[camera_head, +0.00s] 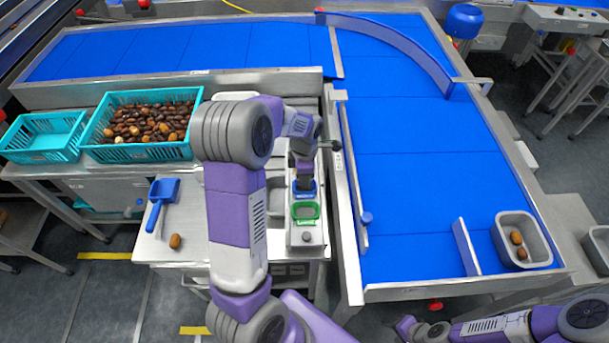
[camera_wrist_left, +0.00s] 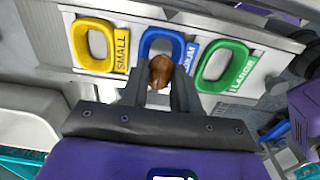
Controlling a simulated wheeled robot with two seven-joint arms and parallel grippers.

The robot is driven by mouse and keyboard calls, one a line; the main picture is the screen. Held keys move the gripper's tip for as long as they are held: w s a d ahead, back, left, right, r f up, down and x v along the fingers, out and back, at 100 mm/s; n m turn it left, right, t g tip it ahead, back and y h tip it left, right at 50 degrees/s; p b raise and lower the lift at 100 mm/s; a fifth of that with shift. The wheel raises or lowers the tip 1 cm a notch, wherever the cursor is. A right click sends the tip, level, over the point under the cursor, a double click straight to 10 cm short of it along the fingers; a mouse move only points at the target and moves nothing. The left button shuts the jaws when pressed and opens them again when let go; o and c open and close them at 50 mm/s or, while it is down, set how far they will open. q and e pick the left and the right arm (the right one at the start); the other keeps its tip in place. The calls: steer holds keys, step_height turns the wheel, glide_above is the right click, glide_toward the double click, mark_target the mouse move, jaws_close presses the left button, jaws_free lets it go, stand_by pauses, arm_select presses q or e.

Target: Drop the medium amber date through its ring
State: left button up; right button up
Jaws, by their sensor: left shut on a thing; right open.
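My left gripper (camera_wrist_left: 160,88) is shut on a brown amber date (camera_wrist_left: 160,70). In the left wrist view the date is held in front of the blue ring (camera_wrist_left: 148,40), whose label is partly hidden by a finger. The yellow ring (camera_wrist_left: 96,44) marked SMALL and the green ring (camera_wrist_left: 222,66) marked LARGE lie on either side. In the head view my left gripper (camera_head: 305,184) points down at the blue ring (camera_head: 304,194); the held date is hidden there. My right gripper (camera_head: 405,325) is low at the bottom edge, open, its fingers hard to make out.
Another date (camera_head: 175,241) lies on the bench beside a blue scoop (camera_head: 163,192). A teal crate (camera_head: 140,152) full of dates and a smaller teal crate (camera_head: 42,150) stand at left. A grey tub (camera_head: 540,252) with dates stands on the blue conveyor (camera_head: 420,180), otherwise mostly clear.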

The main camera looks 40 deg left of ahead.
stand_by(0.4)
arm_select(q)
steer(key=o, duration=0.8)
steer(key=shift+c, duration=0.2)
steer(key=shift+r, duration=0.1)
steer(key=shift+r+p, duration=2.55)
steer(key=shift+r, duration=0.4)
